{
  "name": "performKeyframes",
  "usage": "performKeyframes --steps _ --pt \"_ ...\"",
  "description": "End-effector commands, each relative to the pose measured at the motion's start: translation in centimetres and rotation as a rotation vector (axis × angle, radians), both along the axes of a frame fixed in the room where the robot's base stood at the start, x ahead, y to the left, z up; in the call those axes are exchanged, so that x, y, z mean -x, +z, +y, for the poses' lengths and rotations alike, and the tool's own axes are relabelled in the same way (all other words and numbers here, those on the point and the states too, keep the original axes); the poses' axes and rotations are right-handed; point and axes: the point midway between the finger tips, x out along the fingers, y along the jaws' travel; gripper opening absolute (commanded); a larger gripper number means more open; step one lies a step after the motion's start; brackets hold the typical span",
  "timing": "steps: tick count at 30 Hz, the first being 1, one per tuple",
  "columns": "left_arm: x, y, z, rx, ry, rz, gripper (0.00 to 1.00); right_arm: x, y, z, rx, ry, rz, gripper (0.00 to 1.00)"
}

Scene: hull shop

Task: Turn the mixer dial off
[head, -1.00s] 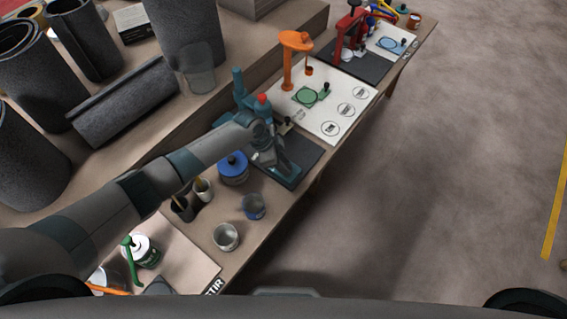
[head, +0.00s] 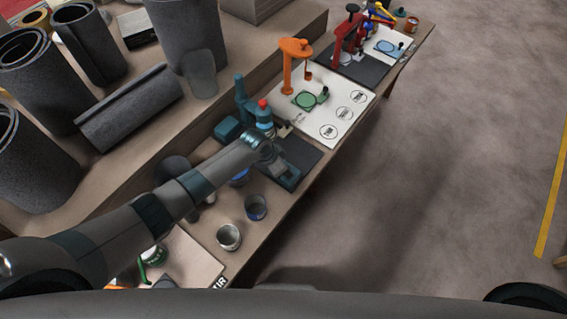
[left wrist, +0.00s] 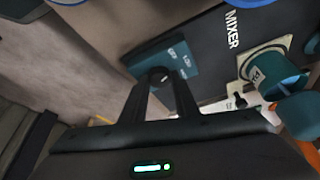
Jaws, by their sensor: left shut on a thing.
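The mixer (head: 241,92) is a teal stand with a red knob on top, on a dark mat beside the bench's front edge. Its teal base shows in the left wrist view (left wrist: 183,57), with small white lettering too blurred to read. The dark dial (left wrist: 158,74) sits on that base. My left gripper (left wrist: 160,78) is shut on the dial, its two fingers on either side and hiding much of it. Which mark the dial points to cannot be told. In the head view my left gripper (head: 284,168) reaches down over the base. My right gripper is not in view.
A grey cup (head: 229,237) and a blue cup (head: 256,207) stand near the front edge. An orange stand (head: 288,70) on a white board (head: 345,118) is beyond the mixer, with a red press (head: 345,40) farther back.

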Motion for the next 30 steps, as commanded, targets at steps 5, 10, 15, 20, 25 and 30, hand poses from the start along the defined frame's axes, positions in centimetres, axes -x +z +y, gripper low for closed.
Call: performKeyframes --steps 5,10,15,20,25,30 --pt "0.2 0.5 -0.3 0.003 0.161 0.001 0.05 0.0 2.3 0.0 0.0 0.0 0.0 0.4" --pt "0.3 0.4 -0.4 0.004 0.295 0.001 0.05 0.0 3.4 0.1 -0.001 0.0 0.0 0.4" --pt "0.3 0.3 -0.5 0.003 0.391 0.0 0.05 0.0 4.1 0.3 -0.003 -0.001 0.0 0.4" --pt "0.2 0.2 -0.4 0.002 0.443 0.0 0.05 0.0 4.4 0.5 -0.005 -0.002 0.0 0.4" --pt "0.2 0.1 -0.4 0.002 0.463 0.0 0.05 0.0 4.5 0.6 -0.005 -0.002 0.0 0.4" --pt "0.2 0.1 -0.4 0.003 0.464 -0.001 0.05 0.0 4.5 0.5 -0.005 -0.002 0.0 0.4"
